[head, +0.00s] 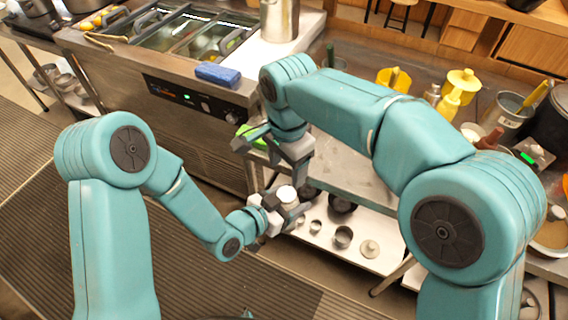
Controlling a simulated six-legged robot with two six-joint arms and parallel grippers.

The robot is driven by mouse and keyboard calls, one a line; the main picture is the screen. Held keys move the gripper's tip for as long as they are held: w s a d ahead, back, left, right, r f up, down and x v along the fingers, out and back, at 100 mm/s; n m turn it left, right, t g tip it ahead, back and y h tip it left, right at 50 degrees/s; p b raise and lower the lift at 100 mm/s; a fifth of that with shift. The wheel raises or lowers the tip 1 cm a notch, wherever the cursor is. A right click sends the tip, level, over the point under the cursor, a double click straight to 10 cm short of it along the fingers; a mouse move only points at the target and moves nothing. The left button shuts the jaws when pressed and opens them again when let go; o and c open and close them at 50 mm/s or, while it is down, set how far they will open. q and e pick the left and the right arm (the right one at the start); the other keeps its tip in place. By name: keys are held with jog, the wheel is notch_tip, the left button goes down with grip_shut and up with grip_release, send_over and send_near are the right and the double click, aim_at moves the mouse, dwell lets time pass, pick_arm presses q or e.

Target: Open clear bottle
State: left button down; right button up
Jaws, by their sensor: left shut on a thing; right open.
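My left gripper (283,207) is shut on the clear bottle, holding it above the floor in front of the steel counter. The bottle's white top (286,195) shows between the fingers; most of its body is hidden by the gripper. My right gripper (268,150) is open, above and slightly left of the bottle, and apart from it. I cannot tell whether the top is loose.
A steel counter (345,160) stands behind the grippers, with a lower shelf (340,246) holding small pots. The floor at the left is clear.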

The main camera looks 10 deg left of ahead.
aim_at(283, 192)
jog(key=shift+s+a+f, duration=0.15)
jog(key=shift+s+a, duration=0.05)
jog(key=shift+a, duration=0.1)
notch_tip(283, 192, down, 8)
jog(key=shift+r, duration=0.2)
jog(key=shift+a, duration=0.1)
jog(key=c, duration=1.1)
jog(key=n, duration=0.3)
jog(key=shift+a+n, duration=0.1)
jog(key=shift+n, duration=0.2)
jog(key=shift+r, duration=0.1)
jog(key=o, duration=1.2)
